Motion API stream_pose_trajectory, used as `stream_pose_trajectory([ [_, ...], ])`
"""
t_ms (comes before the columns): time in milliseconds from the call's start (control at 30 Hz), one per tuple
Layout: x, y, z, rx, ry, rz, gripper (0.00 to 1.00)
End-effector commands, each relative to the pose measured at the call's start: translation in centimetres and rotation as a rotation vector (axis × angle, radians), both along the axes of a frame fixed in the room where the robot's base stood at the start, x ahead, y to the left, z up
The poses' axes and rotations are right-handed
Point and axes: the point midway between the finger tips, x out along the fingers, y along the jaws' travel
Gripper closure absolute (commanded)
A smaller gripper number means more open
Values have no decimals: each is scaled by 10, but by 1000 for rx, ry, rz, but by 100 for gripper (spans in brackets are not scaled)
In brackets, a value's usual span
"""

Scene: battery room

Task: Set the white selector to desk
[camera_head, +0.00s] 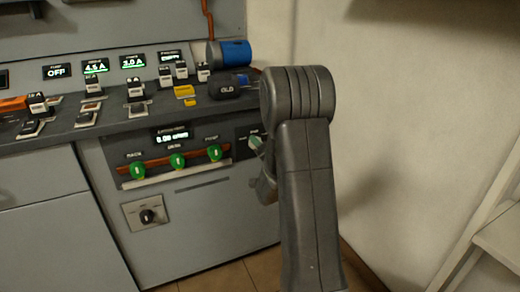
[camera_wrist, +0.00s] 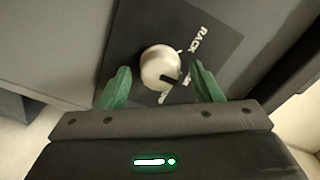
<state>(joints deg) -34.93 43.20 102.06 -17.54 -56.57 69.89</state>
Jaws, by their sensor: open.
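The white selector (camera_wrist: 160,62) is a round knob on a dark plate (camera_wrist: 205,25) in the wrist view. A black pointer mark on it points to the lower right. The label RACK is readable on the upper right of the plate; other lettering below the knob is partly hidden or too small to read. My gripper (camera_wrist: 160,70) is open, with one green finger on each side of the knob and gaps visible between them. In the head view, my arm covers most of the gripper, and a green fingertip shows at the selector plate (camera_head: 243,140).
Left of the selector are several green knobs on a brown strip (camera_head: 190,155) and a black rotary knob (camera_head: 148,215) below. Above is a desk (camera_head: 115,112) with switches, displays and a blue cylinder (camera_head: 236,53). A plain wall (camera_head: 400,130) stands to the right.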

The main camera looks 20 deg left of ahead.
Motion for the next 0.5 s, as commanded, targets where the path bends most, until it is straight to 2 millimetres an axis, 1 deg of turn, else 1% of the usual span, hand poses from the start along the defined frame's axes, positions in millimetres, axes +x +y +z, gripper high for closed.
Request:
stream_pose_trajectory([
  [133,-4,-5,0,-1,1,0,41],
  [233,-12,-15,1,-1,1,-1,41],
  [367,-29,-35,1,-1,2,-1,41],
  [500,-50,-61,1,-2,3,-3,41],
])
